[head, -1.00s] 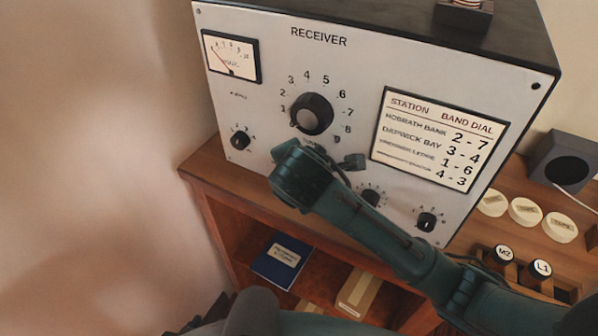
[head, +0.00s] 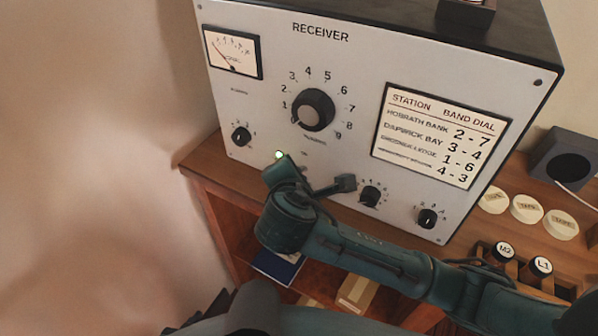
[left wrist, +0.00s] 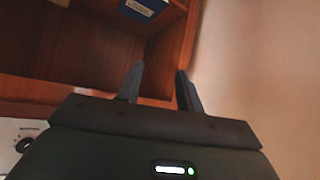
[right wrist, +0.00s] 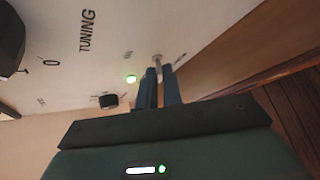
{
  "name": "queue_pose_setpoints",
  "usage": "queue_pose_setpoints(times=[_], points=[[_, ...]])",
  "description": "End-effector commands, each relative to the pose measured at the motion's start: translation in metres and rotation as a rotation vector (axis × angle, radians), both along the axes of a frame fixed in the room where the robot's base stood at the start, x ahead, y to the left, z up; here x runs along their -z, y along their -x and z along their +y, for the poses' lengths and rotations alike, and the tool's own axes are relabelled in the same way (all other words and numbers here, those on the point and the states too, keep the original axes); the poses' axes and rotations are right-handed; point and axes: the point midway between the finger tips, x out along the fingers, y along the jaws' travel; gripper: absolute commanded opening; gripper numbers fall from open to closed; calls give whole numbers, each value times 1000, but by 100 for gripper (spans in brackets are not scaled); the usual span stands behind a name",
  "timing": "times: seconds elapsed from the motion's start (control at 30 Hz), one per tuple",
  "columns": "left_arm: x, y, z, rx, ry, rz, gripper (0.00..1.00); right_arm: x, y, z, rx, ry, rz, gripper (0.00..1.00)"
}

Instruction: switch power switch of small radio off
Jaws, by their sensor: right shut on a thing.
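The radio (head: 355,160), a grey box marked RECEIVER, stands on a wooden cabinet. A small green lamp on its front panel is lit (head: 278,154); the lamp also shows in the right wrist view (right wrist: 130,78). Beside it in that view is a small metal toggle switch (right wrist: 157,60), below the TUNING lettering. My right gripper (right wrist: 160,72) is shut on this switch lever at its fingertips. In the head view my right wrist hides the switch. My left gripper (left wrist: 160,75) is open and empty, low in front of the cabinet's shelf.
The panel has a large tuning knob (head: 313,110), smaller knobs (head: 370,196), a meter (head: 233,52) and a station card (head: 440,135). Cream discs (head: 526,209) and labelled cylinders (head: 540,267) stand right of the radio. A blue book (left wrist: 143,8) lies in the open shelf.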

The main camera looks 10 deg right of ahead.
Motion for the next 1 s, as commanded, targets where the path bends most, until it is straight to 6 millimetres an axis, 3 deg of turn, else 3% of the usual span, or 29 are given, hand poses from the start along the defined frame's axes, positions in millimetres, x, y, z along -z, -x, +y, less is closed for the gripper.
queue_pose_setpoints(times=[0.5,1.0], points=[[5,0,0,-2,3,-2,36,21,3,1,1,246,-335,0],[3,-1,-2,-10,16,-14,36,24,1,0,4,330,-453,0]])
